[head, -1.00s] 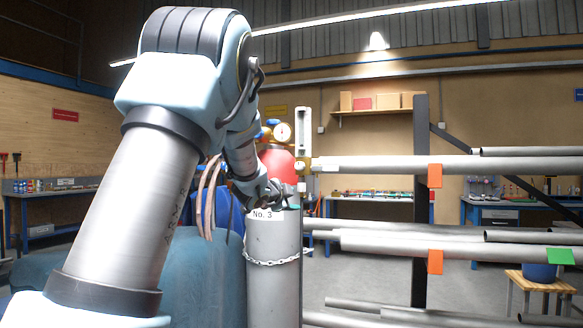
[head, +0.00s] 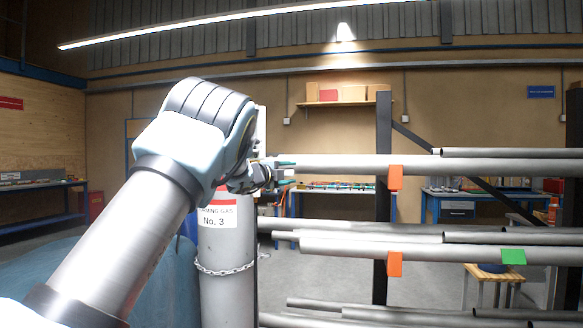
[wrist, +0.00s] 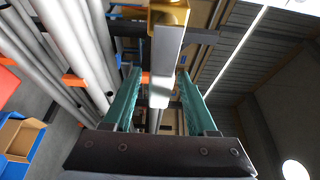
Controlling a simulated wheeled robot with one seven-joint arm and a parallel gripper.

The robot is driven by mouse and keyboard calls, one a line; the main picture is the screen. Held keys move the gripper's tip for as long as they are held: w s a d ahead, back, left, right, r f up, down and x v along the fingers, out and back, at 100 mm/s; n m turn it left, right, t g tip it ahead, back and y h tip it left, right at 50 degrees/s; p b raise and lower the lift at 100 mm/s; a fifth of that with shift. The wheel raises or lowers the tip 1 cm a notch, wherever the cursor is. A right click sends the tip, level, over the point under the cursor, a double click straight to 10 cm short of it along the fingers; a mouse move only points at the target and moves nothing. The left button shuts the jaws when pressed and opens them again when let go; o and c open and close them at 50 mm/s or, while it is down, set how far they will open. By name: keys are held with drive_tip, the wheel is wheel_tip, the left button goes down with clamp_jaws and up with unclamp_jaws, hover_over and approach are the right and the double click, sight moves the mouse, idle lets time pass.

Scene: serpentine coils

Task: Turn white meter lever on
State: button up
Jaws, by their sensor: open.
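In the wrist view a pale white bar (wrist: 165,60) hangs from a brass-yellow fitting (wrist: 170,13) and shows between the two green fingers. I take it for part of the white meter; I cannot tell which part is the lever, or whether a finger touches it. My gripper (wrist: 158,76) is open. In the head view my gripper (head: 287,173) points right, its green fingertips apart, above and right of the grey gas cylinder (head: 222,245). A white upright strip (head: 262,122), likely the meter, shows just right of my wrist; my arm hides the rest.
A rack of grey pipes (head: 340,165) with orange tags (head: 395,177) stands close on the right, its pipe ends near my gripper. A chain (head: 225,270) circles the cylinder. A blue tank (head: 150,285) is at lower left. Workbenches stand against the back wall.

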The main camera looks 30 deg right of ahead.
drive_tip(key=shift+x, duration=0.75)
drive_tip(key=shift+c, duration=0.2)
clamp_jaws()
idle(0.8)
